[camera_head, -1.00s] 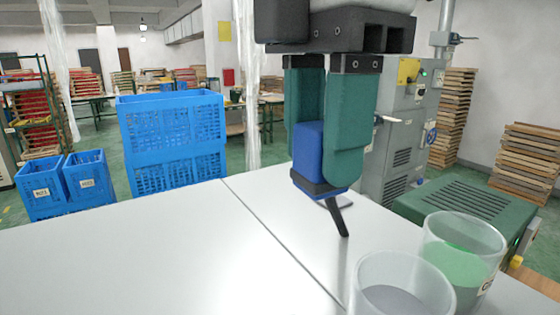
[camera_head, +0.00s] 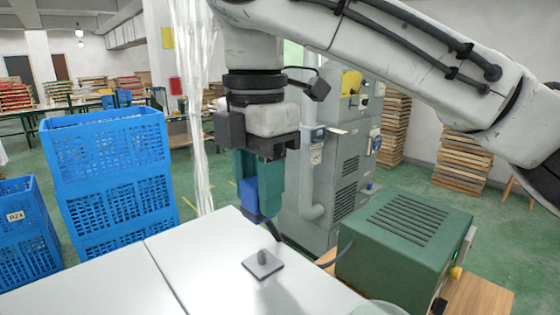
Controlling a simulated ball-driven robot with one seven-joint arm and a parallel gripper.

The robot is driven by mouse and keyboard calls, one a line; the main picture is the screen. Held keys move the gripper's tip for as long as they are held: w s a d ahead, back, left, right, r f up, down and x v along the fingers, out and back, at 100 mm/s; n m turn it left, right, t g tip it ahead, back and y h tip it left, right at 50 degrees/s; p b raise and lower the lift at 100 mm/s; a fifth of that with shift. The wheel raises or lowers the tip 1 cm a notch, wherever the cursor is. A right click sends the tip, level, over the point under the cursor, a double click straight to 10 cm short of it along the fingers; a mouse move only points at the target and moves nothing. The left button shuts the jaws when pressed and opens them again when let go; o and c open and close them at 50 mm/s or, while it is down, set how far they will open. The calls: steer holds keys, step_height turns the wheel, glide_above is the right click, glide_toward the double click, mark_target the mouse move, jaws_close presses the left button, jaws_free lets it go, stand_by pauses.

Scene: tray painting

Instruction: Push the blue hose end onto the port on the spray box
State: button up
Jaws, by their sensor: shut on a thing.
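My gripper (camera_head: 259,208) points down above the white table with its green fingers shut on a blue block (camera_head: 249,195), which I take for the blue hose end. A dark collar and a thin dark stub show below the block. The fingers hide part of it. The spray box, a green box with a slotted top (camera_head: 398,222), stands to the right, apart from the gripper. I cannot make out its port; a dark cable or hose shows at its left side.
A small grey square plate with a dark peg (camera_head: 263,264) lies on the white table (camera_head: 110,285) just below the gripper. A round cup rim (camera_head: 378,308) shows at the bottom edge. Blue crates (camera_head: 110,165) stand at the left, a grey cabinet (camera_head: 335,165) behind. The table's left part is clear.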

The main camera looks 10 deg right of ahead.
mark_target(262, 251)
steer(key=shift+w+d+f, duration=0.15)
steer(key=shift+w+f, duration=0.1)
steer(key=shift+f, duration=0.1)
step_height(262, 251, down, 4)
steer(key=b, duration=0.5)
steer(key=shift+f, duration=0.45)
steer(key=shift+f+p, duration=0.1)
steer(key=shift+p, duration=0.4)
steer(key=shift+f, duration=1.15)
stand_by(1.0)
steer(key=o, duration=1.6)
steer(key=shift+c, duration=0.2)
